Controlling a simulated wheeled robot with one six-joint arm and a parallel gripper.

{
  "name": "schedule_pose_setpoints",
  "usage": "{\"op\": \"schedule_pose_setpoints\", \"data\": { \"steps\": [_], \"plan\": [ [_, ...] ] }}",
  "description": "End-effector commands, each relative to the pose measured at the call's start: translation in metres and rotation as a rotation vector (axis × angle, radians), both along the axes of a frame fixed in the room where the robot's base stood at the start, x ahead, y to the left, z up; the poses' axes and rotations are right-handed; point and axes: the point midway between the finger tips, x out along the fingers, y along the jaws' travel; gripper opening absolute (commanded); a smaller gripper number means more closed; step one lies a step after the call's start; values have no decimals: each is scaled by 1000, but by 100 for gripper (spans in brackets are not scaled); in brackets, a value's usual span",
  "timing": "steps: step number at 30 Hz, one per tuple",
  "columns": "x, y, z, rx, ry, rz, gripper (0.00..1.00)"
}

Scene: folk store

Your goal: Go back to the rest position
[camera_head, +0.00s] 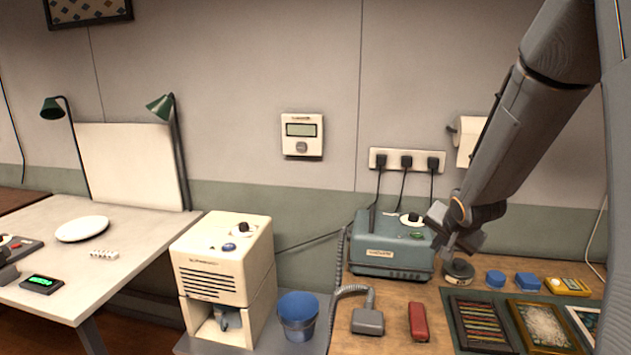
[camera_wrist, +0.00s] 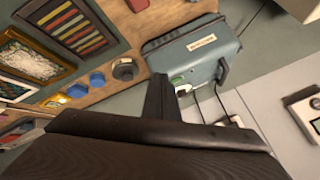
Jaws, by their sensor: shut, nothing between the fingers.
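My gripper (camera_head: 452,240) hangs at the end of my grey arm on the right of the head view. It is in front of the right end of the blue-grey box-shaped device (camera_head: 385,262). In the wrist view my gripper's dark fingers (camera_wrist: 162,98) are together, with nothing between them. The blue-grey device also shows in the wrist view (camera_wrist: 200,52), beyond the fingertips. I cannot tell whether the gripper touches it.
A round dark tin (camera_head: 458,271), blue pieces (camera_head: 527,281), a red object (camera_head: 418,322) and framed panels (camera_head: 541,326) lie on the wooden bench. A cream machine (camera_head: 222,262) and blue bucket (camera_head: 298,316) stand left. Cables hang from the wall socket strip (camera_head: 407,160).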

Motion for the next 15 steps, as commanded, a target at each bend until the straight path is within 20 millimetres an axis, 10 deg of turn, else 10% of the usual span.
{"op": "schedule_pose_setpoints", "data": {
  "steps": [8,15],
  "plan": [
    [-57,33,-24,-110,162,147,0],
    [-153,80,-55,-203,395,416,0]
  ]
}}
